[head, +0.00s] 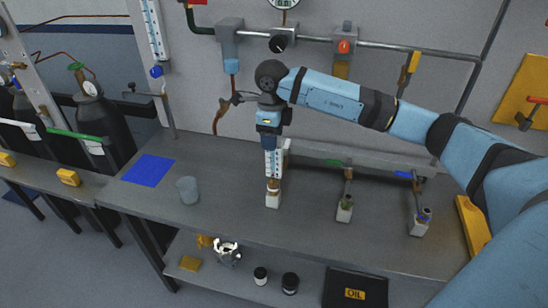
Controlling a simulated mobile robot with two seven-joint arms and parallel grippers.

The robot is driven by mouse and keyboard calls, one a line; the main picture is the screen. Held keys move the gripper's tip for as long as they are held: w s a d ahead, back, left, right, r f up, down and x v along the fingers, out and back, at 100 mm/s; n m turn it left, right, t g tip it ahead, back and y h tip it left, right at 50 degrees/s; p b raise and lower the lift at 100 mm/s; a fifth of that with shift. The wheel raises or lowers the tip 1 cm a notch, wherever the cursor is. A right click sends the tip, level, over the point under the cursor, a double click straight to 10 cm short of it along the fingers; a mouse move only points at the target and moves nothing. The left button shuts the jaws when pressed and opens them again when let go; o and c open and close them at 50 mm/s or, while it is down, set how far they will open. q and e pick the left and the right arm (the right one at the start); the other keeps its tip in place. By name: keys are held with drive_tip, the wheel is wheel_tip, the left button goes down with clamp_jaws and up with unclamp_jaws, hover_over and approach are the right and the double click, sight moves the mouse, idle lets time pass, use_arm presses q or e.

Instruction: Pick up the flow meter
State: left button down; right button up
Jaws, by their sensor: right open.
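A slim, pale flow meter (270,164) with scale marks stands upright on a small white block (273,199) on the grey bench. Its lower end looks brass-coloured. My right gripper (270,147) points down from above, open, with its fingers around or right beside the meter's upper part. The gripper hides the top of the meter. I cannot tell whether the fingers touch it. My left gripper is not in view.
Green-handled (345,207) and blue-handled fittings (420,224) stand right on similar blocks. A pipe (385,48) runs along the wall behind. A lower shelf holds jars.

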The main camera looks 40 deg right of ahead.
sight(274, 165)
wheel_tip(274, 165, down, 2)
drive_tip(key=shift+f, duration=0.25)
clamp_jaws()
drive_tip(key=shift+r, duration=0.15)
